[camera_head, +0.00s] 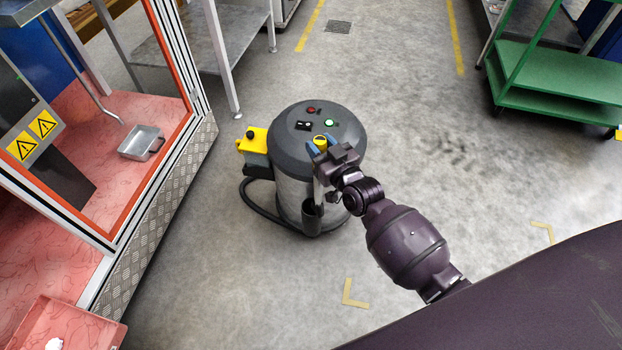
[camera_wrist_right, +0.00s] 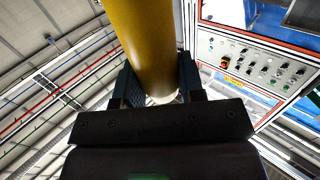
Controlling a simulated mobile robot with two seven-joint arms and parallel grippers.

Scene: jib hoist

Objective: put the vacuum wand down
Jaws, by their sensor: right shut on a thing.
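The industrial vacuum (camera_head: 293,140) is a round grey drum with a dark top, just behind the gripper. A dark holder cup (camera_head: 312,214) sits on its near side, below the gripper. The wand's lower part is largely hidden, so I cannot tell whether it sits in the cup. My left gripper is out of view.
A machine enclosure with an orange frame and a tread-plate base (camera_head: 150,235) stands at the left. A metal pan (camera_head: 141,142) lies inside it. A green shelf cart (camera_head: 540,72) stands at the upper right. The floor right of the vacuum is clear.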

